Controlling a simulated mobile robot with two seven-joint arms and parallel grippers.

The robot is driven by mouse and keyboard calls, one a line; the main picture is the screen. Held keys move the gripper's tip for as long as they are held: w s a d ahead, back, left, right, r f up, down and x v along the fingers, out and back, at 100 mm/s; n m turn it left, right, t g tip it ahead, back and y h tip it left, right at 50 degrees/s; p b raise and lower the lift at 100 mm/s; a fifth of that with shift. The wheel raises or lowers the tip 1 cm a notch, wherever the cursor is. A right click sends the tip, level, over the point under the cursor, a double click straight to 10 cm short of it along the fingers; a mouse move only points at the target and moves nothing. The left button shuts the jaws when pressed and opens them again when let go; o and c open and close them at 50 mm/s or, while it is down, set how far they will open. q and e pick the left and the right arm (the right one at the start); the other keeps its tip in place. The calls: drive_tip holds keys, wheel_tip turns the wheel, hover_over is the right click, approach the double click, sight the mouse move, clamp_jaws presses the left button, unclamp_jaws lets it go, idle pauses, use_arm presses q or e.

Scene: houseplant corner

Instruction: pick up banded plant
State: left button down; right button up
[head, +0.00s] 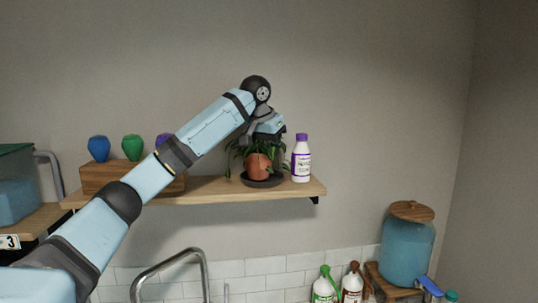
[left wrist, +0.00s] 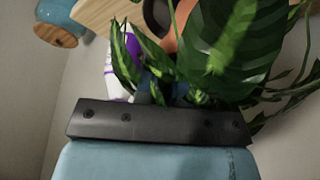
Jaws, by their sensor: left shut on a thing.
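The banded plant (head: 258,166), a terracotta pot with trailing green leaves, is upright at the shelf's right part, at a dark saucer (head: 262,182). I cannot tell whether the pot touches the saucer. My left gripper (head: 265,138) reaches down from above into the foliage and is shut on the plant; leaves hide its fingertips. In the left wrist view, large green leaves (left wrist: 235,50) fill the space before the gripper (left wrist: 160,95), with a bit of the orange pot (left wrist: 182,17) behind. My right gripper is not in view.
A white bottle with a purple cap (head: 301,163) stands close right of the plant on the wooden shelf (head: 215,190). A wooden box (head: 104,177) with coloured knobs is at left. Below right are a blue jar (head: 406,252) and spray bottles (head: 323,288).

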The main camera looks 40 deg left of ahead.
use_arm(q)
wheel_tip(320, 180, up, 19)
drive_tip(key=shift+d, duration=0.15)
idle(0.4)
